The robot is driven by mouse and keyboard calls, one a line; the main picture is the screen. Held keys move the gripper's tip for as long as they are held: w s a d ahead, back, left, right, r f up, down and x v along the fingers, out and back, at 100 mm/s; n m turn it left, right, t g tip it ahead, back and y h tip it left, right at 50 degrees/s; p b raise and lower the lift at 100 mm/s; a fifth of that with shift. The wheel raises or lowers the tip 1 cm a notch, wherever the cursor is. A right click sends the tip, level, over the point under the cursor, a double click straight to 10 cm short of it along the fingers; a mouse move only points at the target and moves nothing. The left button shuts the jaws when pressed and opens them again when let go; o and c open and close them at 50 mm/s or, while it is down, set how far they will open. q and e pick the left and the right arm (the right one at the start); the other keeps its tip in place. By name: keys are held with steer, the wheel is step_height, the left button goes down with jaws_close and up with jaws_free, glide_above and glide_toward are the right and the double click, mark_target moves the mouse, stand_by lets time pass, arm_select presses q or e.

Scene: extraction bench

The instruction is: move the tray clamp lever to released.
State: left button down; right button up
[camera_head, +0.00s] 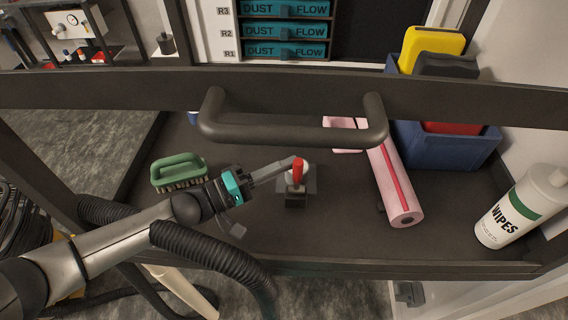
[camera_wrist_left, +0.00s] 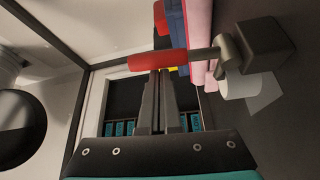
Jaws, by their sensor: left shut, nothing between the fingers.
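The clamp lever has a red handle (camera_head: 298,171) standing up from a small dark base (camera_head: 296,199) on the bench. In the left wrist view the red handle (camera_wrist_left: 158,60) lies across the picture just beyond my fingertips, joined by a metal rod to a grey block (camera_wrist_left: 262,48). My left gripper (camera_head: 292,162) is shut with nothing between its fingers, its tips beside the upper part of the red handle. In the left wrist view the closed fingers (camera_wrist_left: 160,76) reach right up to the handle; I cannot tell whether they touch it. My right gripper is not in view.
A green brush (camera_head: 179,168) lies to the left. Bench around the lever is clear.

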mark_target(297, 176)
arm_select(q)
steer(key=shift+s+f+m+h+b, duration=0.1)
steer(key=shift+s+m+h+b, duration=0.3)
steer(key=shift+m, duration=0.1)
steer(key=shift+s+f+m+h, duration=0.15)
steer(key=shift+s+m, duration=0.15)
steer(key=shift+s, duration=0.4)
steer(key=shift+s+f+m+h, duration=0.15)
steer(key=shift+s+m, duration=0.15)
steer(key=shift+s, duration=0.4)
